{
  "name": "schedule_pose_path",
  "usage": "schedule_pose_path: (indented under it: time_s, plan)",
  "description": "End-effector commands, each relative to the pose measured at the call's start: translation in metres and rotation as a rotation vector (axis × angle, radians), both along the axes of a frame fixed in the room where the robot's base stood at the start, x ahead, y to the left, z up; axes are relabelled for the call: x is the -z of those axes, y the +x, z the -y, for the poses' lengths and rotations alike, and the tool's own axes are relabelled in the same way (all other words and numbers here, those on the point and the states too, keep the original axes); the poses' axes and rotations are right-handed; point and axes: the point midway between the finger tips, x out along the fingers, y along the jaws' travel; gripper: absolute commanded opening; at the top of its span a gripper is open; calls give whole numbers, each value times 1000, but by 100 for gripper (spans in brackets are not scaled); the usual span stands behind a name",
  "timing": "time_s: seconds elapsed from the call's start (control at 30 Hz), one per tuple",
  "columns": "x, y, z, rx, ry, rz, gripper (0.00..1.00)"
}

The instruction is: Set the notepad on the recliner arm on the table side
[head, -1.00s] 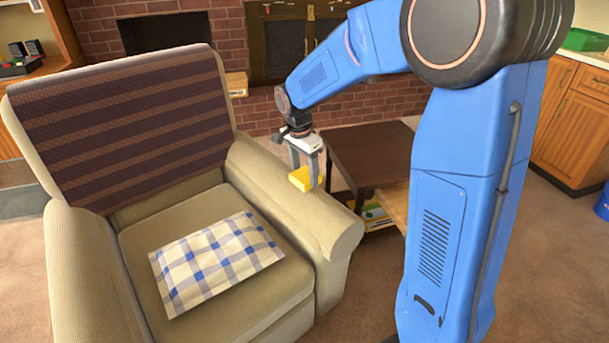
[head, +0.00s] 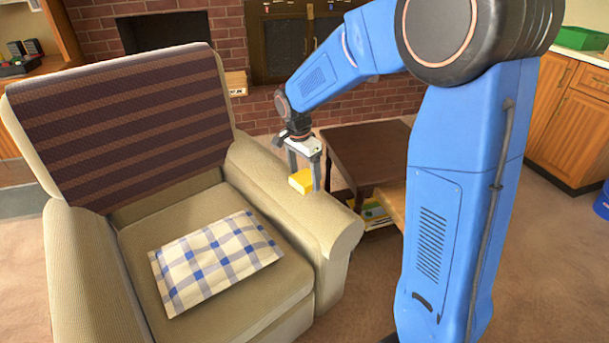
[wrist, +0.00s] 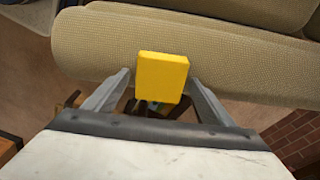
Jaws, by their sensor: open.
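The yellow notepad (head: 301,181) is at the top of the recliner arm (head: 285,190) on the side by the dark table (head: 366,150). It also shows in the wrist view (wrist: 162,76), between and just beyond my fingertips. My gripper (head: 303,178) is open, with its fingers on either side of the notepad and gaps beside it in the wrist view. The notepad looks level and seems to rest on the arm, near its outer edge; its underside is hidden.
A checked cushion (head: 215,262) lies on the recliner seat. A striped throw (head: 120,125) covers the backrest. A low shelf with books (head: 375,212) is under the table. Brown carpet is open in front of the recliner.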

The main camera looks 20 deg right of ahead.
Motion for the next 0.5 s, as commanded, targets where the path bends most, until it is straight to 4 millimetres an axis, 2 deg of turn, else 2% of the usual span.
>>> schedule_pose_path:
  time_s: [0.17, 0.5]
  plan:
    - [-20, 0, -2, 0, 0, 3, 77]
    - [-85, -3, -10, -1, 1, 4, 77]
